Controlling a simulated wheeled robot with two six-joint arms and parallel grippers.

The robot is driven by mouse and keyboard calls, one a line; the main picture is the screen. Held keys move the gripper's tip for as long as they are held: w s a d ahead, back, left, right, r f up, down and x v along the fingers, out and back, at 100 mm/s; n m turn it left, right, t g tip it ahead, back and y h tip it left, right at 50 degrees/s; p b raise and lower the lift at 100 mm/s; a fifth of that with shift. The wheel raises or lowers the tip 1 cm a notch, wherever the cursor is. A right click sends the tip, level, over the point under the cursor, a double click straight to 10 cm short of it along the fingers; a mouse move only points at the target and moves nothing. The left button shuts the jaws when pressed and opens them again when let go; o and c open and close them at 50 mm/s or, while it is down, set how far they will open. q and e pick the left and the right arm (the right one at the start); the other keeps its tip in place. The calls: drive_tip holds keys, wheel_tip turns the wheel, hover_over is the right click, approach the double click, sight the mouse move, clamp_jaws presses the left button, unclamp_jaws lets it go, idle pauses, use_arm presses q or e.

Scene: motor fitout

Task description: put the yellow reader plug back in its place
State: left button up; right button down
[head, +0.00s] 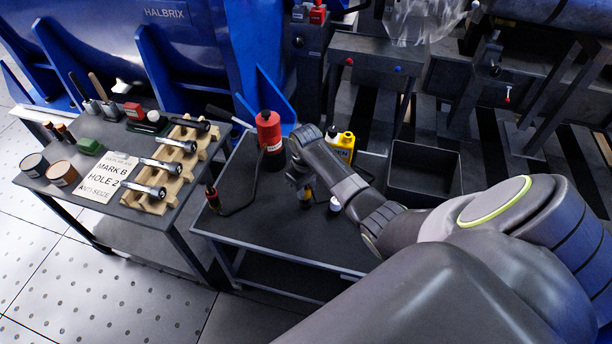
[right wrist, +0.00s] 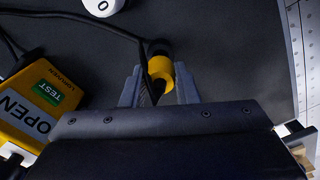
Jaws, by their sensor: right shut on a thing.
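The yellow reader plug (right wrist: 161,69) is a yellow collar with a black end, held between the two fingers of my right gripper (right wrist: 158,88) in the right wrist view. A black cable runs across it. In the head view my right gripper (head: 303,184) is low over the dark table, with the plug (head: 307,194) small and partly hidden below it. The yellow reader (head: 345,141) stands behind my right forearm; it also shows in the right wrist view (right wrist: 30,110), with a green TEST screen and the word OPEN. My left gripper is out of view.
A white round piece (head: 335,203) stands on the dark table (head: 270,235) near the plug. A red cylinder (head: 269,131) and an orange-tipped cabled tool (head: 212,196) are to the left. An open black bin (head: 420,169) is on the right. The table's front is clear.

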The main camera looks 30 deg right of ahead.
drive_tip(key=shift+f+b, duration=0.45)
drive_tip(key=shift+f, duration=0.95)
drive_tip(key=c, duration=1)
unclamp_jaws()
drive_tip(key=shift+c, duration=0.2)
wheel_tip(320, 180, up, 18)
drive_tip(key=p, duration=0.2)
drive_tip(key=shift+f, duration=0.25)
drive_tip(key=shift+w, duration=0.1)
